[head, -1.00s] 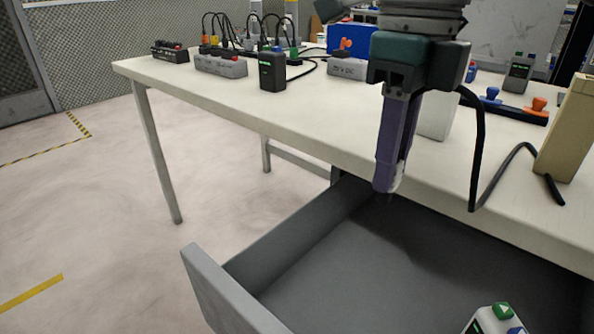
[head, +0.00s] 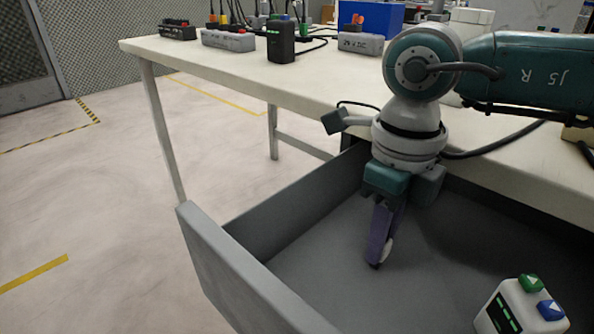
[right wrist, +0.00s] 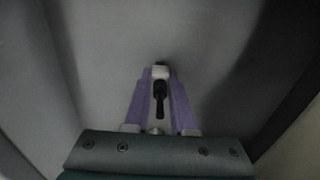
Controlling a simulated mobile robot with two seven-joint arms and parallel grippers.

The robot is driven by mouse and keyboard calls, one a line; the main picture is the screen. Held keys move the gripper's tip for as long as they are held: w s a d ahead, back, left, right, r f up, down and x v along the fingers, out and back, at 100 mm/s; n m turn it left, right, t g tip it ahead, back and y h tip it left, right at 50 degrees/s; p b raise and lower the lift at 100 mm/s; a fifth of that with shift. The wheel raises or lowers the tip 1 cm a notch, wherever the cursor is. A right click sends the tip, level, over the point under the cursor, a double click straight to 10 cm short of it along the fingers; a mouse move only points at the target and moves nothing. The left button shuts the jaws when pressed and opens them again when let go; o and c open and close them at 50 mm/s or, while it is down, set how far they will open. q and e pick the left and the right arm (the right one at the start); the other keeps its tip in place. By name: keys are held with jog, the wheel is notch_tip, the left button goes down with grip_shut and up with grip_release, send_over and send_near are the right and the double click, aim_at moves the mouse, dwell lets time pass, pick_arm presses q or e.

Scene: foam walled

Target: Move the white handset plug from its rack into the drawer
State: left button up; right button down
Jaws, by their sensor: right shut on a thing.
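My right gripper (head: 379,258) points down inside the open grey drawer (head: 238,270). Its purple fingers are shut on the white handset plug (head: 386,251), which shows as a small white piece at the fingertips. In the right wrist view the white plug (right wrist: 160,72) sits between the fingertips, with a black part (right wrist: 159,98) running back from it toward the palm. The drawer's bare floor (right wrist: 225,75) lies beyond it; I cannot tell whether the plug touches it. The plug's rack cannot be made out. My left gripper is not in view.
A white device (head: 515,312) with green and blue buttons is at the lower right, seemingly in the drawer. The cream table (head: 210,76) above carries power strips, a black box (head: 280,42) and a blue box (head: 370,18). The drawer's left part is empty.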

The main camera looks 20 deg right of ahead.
jog(key=shift+f, duration=0.15)
jog(key=c, duration=0.8)
grip_release()
jog(key=shift+o, duration=0.2)
jog(key=shift+r, duration=0.3)
notch_tip(320, 180, up, 11)
jog(key=p, duration=0.3)
jog(key=shift+p, duration=0.3)
jog(key=shift+r, duration=0.45)
